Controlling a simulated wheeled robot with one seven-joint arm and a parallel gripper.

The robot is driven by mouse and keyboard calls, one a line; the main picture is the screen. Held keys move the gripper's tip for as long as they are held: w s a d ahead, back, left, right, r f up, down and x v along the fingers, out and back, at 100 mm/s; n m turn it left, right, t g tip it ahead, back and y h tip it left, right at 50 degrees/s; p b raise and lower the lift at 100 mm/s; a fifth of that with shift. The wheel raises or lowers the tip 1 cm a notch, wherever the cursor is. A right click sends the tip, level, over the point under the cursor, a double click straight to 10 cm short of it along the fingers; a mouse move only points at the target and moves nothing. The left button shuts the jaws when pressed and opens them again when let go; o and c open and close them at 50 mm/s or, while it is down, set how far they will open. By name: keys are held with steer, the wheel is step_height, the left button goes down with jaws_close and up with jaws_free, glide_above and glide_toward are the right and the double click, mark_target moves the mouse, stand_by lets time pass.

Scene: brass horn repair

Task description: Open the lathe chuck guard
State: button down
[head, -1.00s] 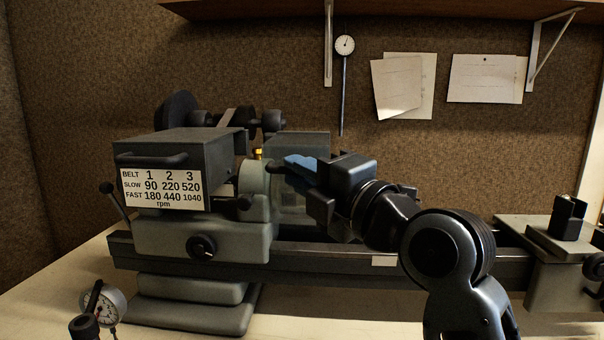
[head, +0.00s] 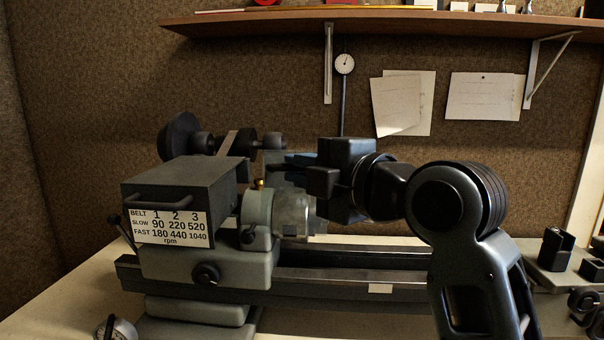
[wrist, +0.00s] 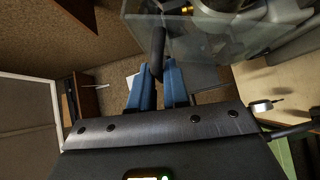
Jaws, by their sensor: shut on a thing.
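The lathe chuck guard (head: 276,172) is a clear panel beside the headstock, partly hidden behind my gripper. It is raised, and the chuck (head: 294,215) shows below it. In the wrist view the clear guard panel (wrist: 195,45) spreads above and right of my fingers. Its dark bar handle (wrist: 158,42) lies between the two blue fingertips. My gripper (head: 287,162) is shut on this handle, which the head view mostly hides.
The headstock (head: 165,190) with its speed plate stands left of the guard. A wooden shelf (head: 400,20) hangs above at the back. A dial gauge (head: 116,328) sits at the front left.

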steer(key=w+r+m+g+p, duration=0.1)
steer(key=w+r+p, duration=0.2)
steer(key=w+r, duration=0.7)
steer(key=shift+d+r+h+p, duration=0.15)
steer(key=shift+r+h+p, duration=0.15)
steer(key=shift+r, duration=1.4)
steer(key=c, duration=1.2)
jaws_free()
steer(key=shift+o, duration=0.2)
steer(key=shift+d, duration=0.1)
steer(key=b+v, duration=0.2)
steer(key=v, duration=0.5)
steer(key=shift+s+d, duration=0.2)
steer(key=shift+s, duration=0.05)
